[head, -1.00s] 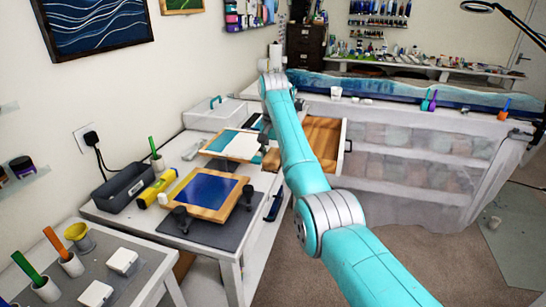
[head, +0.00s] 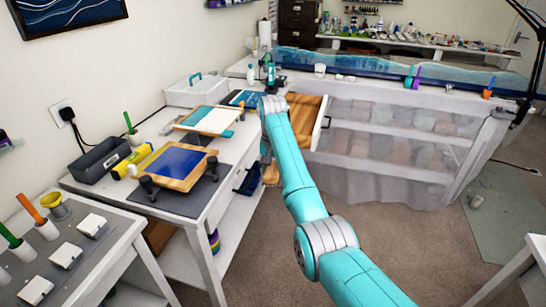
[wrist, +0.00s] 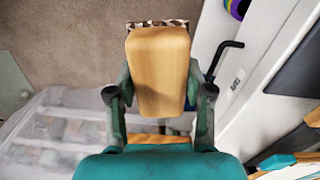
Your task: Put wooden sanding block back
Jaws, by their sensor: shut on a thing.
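The wooden sanding block (wrist: 160,70) is a pale rounded wooden piece in the wrist view, with a dark patterned strip at its far end. My gripper (wrist: 160,92) has its two fingers closed on the block's sides and holds it above the floor, beside the white workbench. In the head view my teal arm hides the gripper. A small brown wooden patch, possibly the block, shows left of the arm, below the bench edge. An open wooden drawer (head: 303,108) stands behind the arm; much of its inside is hidden.
A plastic-draped bench (head: 390,130) stands right of the drawer. A dark handle (wrist: 225,55) is near the gripper.

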